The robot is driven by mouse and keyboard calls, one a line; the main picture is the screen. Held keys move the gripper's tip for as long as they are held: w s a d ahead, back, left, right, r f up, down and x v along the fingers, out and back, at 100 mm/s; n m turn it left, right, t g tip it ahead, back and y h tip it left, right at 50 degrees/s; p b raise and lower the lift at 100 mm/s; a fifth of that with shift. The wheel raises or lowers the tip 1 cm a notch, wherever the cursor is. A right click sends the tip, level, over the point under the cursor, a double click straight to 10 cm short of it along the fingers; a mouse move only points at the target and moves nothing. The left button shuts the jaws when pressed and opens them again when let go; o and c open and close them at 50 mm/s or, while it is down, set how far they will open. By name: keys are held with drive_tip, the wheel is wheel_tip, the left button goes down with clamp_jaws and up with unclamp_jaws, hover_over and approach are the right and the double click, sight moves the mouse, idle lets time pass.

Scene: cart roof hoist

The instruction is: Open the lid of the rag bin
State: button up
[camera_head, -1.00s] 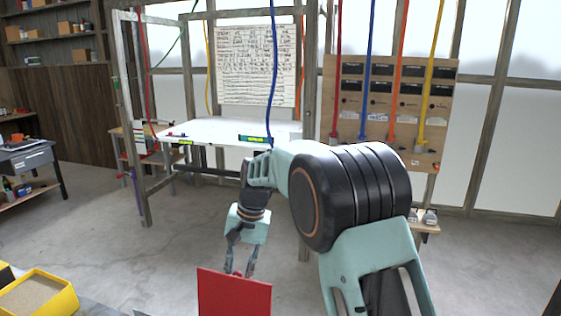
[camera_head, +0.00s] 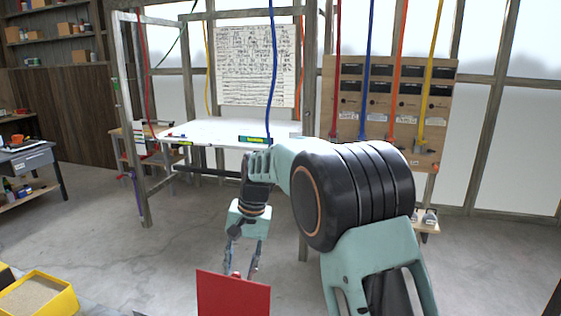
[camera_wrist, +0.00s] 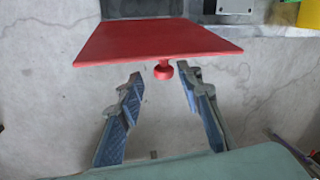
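The rag bin's red lid (camera_head: 233,295) stands steeply raised at the bottom of the head view, its flat face toward that camera. In the wrist view the lid (camera_wrist: 158,42) spans the upper middle, with its red knob (camera_wrist: 163,70) just below the lower edge. My gripper (camera_head: 243,270) is beyond the lid in the head view. In the wrist view its two fingers (camera_wrist: 160,85) are spread wide, one on each side of the knob, with visible gaps and nothing held. The bin body is hidden or cut off in the head view.
A yellow bin (camera_head: 45,296) with brownish contents sits at lower left. A white-topped bench (camera_head: 215,130) stands beyond my arm, with a hose panel (camera_head: 390,110) to its right. Open concrete floor (camera_head: 150,260) lies left of my gripper.

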drive_tip(key=shift+a+v, duration=0.25)
drive_tip(key=shift+v, duration=0.8)
drive_tip(key=shift+a+v, duration=0.25)
drive_tip(key=shift+v, duration=0.85)
drive_tip(key=shift+a+v, duration=0.25)
drive_tip(key=shift+v, duration=0.8)
drive_tip(key=shift+r, duration=0.15)
